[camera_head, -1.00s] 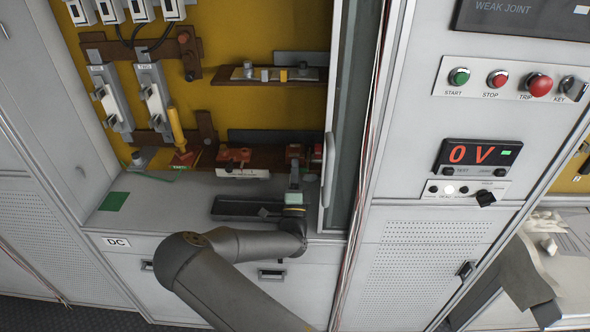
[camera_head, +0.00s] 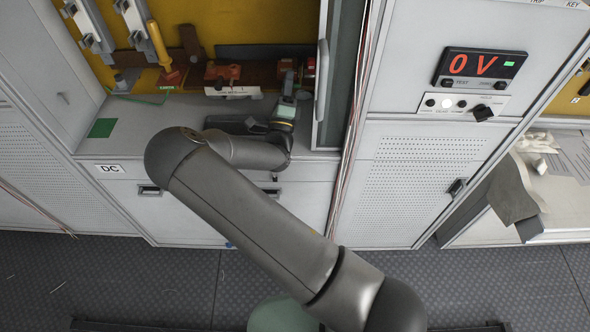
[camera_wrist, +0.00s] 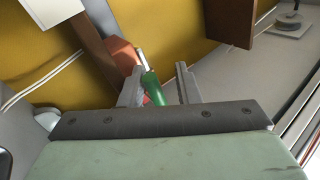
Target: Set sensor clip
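My gripper (camera_wrist: 158,85) shows in the wrist view with its two grey fingers apart. A green cylinder with a silvery tip (camera_wrist: 153,88), perhaps the sensor clip, lies between them, nearer the left finger, with a gap to the right one. I cannot tell whether it touches a finger. An orange-red block (camera_wrist: 124,54) is just beyond, at a brown bar (camera_wrist: 96,48). In the head view my gripper (camera_head: 288,82) is over the cabinet shelf, its fingers small and unclear. Red blocks (camera_head: 222,72) sit on the brown bar left of it, and another red piece (camera_head: 310,68) is to its right.
A dark tray (camera_head: 230,124) lies on the grey shelf (camera_head: 150,122) below my gripper. A yellow-handled tool (camera_head: 158,44) stands at left. The open glass door (camera_head: 340,80) is close on the right. A display (camera_head: 480,68) reads 0 V.

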